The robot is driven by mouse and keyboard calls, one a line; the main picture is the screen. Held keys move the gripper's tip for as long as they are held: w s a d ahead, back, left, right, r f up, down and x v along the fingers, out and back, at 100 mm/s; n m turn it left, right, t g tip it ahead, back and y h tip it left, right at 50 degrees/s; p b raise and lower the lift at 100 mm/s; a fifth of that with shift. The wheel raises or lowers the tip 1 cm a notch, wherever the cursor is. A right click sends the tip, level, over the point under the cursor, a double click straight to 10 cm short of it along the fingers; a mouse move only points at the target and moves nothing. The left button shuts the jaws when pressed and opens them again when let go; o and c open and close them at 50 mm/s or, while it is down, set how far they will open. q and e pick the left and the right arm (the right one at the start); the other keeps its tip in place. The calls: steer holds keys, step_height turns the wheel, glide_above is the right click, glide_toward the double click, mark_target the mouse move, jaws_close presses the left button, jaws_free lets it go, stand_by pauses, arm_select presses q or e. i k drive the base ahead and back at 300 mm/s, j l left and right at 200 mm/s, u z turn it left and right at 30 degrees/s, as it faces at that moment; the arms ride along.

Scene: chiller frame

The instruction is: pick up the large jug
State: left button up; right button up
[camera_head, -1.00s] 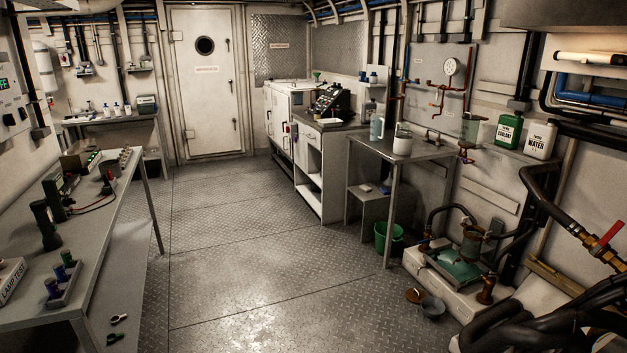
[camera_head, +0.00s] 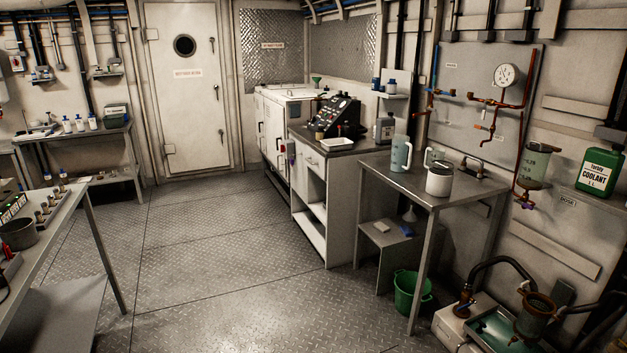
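A tall pale blue-grey jug (camera_head: 401,154) stands upright on the steel table (camera_head: 402,179) at the right of the middle. A smaller clear cup or jug (camera_head: 430,156) stands behind and right of it, partly hidden by a white pot with a dark band (camera_head: 439,179). The tall jug looks the largest of these. Neither of my grippers shows in this view.
A green bucket (camera_head: 412,292) stands on the floor under the steel table. A low grey stand (camera_head: 382,247) is beside the table's left legs. A grey bench (camera_head: 60,222) edges in at the left. The diamond-plate floor (camera_head: 215,260) between is clear.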

mark_target(401, 143)
steer(key=i, duration=1.95)
steer(key=i+z, duration=0.15)
steer(key=i, duration=0.35)
steer(key=i+j+z, duration=0.2)
steer(key=i, duration=0.3)
steer(key=i+j+z, duration=0.15)
steer(key=i, duration=0.3)
steer(key=i+j+z, duration=0.2)
steer(key=i, duration=0.3)
